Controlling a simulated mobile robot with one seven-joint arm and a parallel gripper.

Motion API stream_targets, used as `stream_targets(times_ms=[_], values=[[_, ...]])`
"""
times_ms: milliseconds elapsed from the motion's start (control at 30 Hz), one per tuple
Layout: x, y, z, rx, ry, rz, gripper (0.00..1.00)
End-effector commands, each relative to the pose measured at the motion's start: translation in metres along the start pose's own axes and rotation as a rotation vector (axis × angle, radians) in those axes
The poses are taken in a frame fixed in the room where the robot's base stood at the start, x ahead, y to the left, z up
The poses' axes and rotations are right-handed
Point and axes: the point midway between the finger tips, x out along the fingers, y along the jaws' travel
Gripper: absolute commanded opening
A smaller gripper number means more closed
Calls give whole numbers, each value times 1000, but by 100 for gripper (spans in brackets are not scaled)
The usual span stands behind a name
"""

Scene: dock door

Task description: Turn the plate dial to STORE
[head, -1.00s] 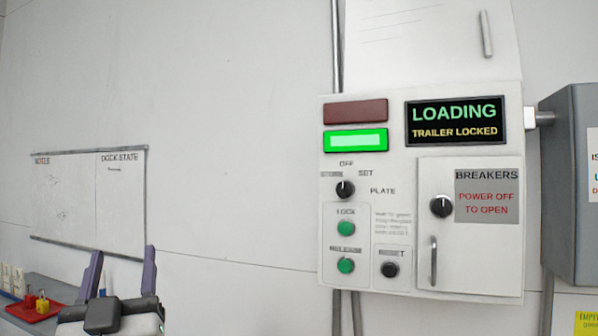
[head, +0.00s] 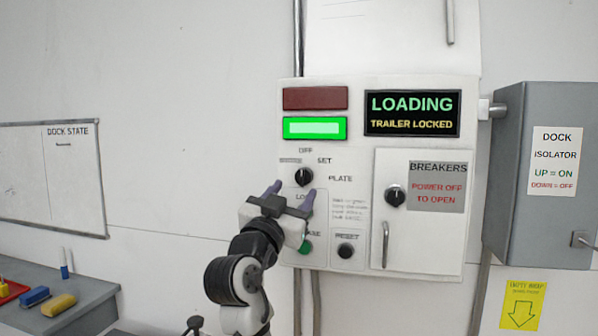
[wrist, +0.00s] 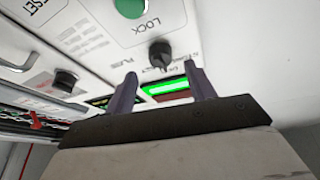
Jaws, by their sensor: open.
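The plate dial (head: 304,177) is a round black knob on the white control panel (head: 470,262). OFF is printed above it, SET at its upper right, a blurred label at its upper left and PLATE to its right. Its pointer direction is too small to tell. My gripper (head: 290,193) is open and empty, its purple fingers just below and in front of the dial. In the wrist view the dial (wrist: 159,55) appears between and beyond the open fingertips (wrist: 160,70). I see no contact.
A grey isolator box (head: 508,190) stands farther right.

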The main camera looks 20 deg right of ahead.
Motion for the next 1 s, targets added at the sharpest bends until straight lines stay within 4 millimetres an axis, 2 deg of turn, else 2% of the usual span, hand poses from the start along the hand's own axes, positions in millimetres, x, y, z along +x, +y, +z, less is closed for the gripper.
stream_targets(times_ms=[33, 100, 300, 667, 1000], values=[[12, 0, -4, -3, -2, 2, 55], [22, 0, -3, -3, -1, 1, 55], [41, -1, -1, -1, -1, -1, 55], [44, -1, 0, 1, 1, -2, 53], [44, -1, 0, 0, 1, -2, 10]])
